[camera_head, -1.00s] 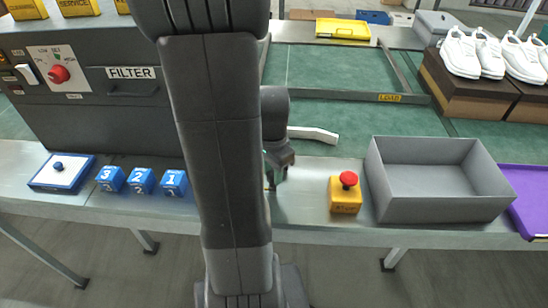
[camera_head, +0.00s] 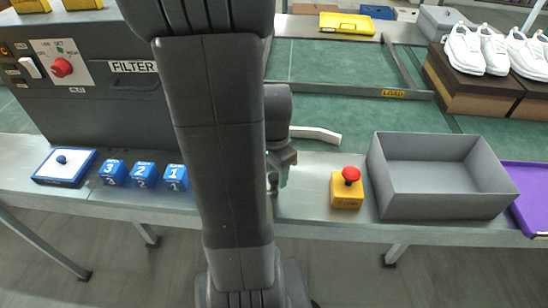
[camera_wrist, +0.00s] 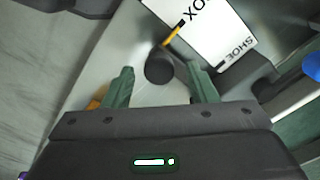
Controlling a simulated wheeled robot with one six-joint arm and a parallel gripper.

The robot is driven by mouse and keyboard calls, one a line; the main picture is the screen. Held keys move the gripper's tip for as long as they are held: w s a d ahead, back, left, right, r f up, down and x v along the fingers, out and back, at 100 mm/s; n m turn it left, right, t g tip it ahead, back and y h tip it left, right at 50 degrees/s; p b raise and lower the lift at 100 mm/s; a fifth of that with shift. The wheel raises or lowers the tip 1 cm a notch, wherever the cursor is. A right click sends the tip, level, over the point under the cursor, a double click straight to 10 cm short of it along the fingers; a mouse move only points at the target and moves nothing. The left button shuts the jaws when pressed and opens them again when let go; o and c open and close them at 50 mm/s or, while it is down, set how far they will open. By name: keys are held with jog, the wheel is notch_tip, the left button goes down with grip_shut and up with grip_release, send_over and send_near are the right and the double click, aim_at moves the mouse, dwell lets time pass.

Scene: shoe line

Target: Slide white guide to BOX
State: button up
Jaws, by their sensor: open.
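A yellow pointer (camera_wrist: 173,37) runs from the knob to a white label (camera_wrist: 220,35) marked BOX and SHOE. In the head view my gripper (camera_head: 279,181) is low over the metal ledge. My arm hides part of the ledge there.
A yellow block with a red button (camera_head: 346,192) and a grey open bin (camera_head: 445,207) stand right of my gripper. Blue numbered blocks (camera_head: 143,175) sit to the left, before the grey FILTER machine (camera_head: 95,105). White shoes (camera_head: 480,50) stand on brown boxes at the right.

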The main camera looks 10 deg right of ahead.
notch_tip(320, 180, up, 13)
jog(key=p, duration=0.2)
jog(key=shift+r, duration=0.2)
notch_tip(320, 180, down, 14)
jog(key=shift+r+b, duration=0.1)
jog(key=shift+b, duration=1.05)
jog(key=shift+w+d, duration=0.15)
jog(key=shift+w, duration=0.3)
